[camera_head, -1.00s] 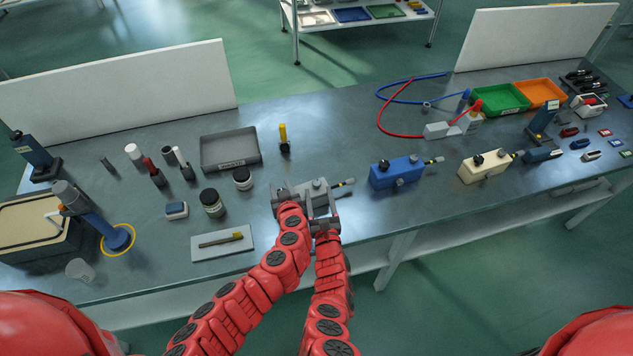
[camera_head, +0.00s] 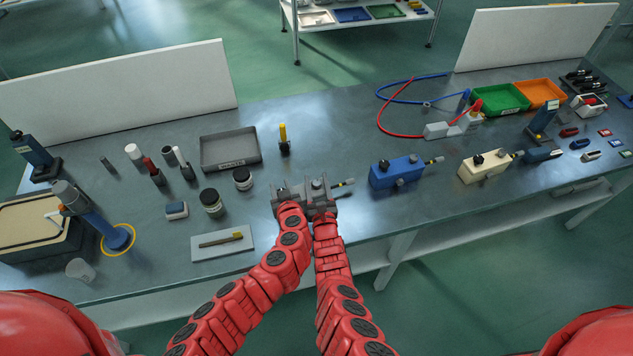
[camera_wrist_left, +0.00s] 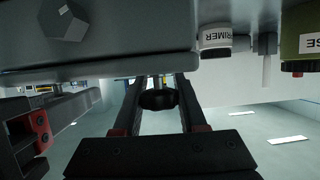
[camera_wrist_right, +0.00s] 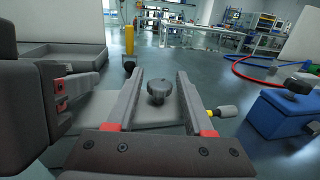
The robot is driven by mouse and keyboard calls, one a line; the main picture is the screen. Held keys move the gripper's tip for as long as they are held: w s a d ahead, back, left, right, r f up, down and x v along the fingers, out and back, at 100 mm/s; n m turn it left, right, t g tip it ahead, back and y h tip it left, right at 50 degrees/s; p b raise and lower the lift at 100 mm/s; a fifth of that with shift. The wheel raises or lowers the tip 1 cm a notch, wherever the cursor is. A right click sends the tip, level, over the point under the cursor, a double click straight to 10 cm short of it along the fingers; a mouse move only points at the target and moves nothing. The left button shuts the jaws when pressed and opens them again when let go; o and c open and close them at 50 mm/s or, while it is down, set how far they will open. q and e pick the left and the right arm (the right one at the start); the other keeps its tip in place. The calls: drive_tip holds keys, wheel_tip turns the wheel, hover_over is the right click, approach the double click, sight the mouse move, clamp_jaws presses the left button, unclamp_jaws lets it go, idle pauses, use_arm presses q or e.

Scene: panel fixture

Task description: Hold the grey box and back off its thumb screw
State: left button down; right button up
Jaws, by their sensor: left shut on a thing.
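The grey box (camera_head: 300,206) lies near the front edge of the bench. My left gripper (camera_head: 285,197) is at its left end. In the left wrist view the black knob (camera_wrist_left: 158,99) on the box fills the gap between the left fingers, and the gripper is shut on it. The box's grey face (camera_wrist_left: 125,30) spans the top there.
A blue box (camera_head: 397,171) and a cream box (camera_head: 485,167) stand to the right. A yellow-tipped rod (camera_head: 345,183) is close beside the grey box. A white plate (camera_head: 222,243) with a brush, jars (camera_head: 212,202) and a grey tray (camera_head: 230,150) are to the left.

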clamp_jaws()
drive_tip(key=shift+y, duration=0.3)
drive_tip(key=shift+n+y, duration=0.3)
drive_tip(key=shift+n, duration=0.1)
drive_tip(key=shift+w+d+r+n+g+y, duration=0.15)
drive_tip(key=shift+n+g+y, duration=0.35)
drive_tip(key=shift+y, duration=0.4)
drive_tip(key=shift+a+n+g+y, duration=0.2)
drive_tip(key=shift+n+g+y, duration=0.1)
drive_tip(key=shift+n+y, duration=0.45)
drive_tip(key=shift+s, duration=0.2)
drive_tip(key=shift+o, duration=1.3)
unclamp_jaws()
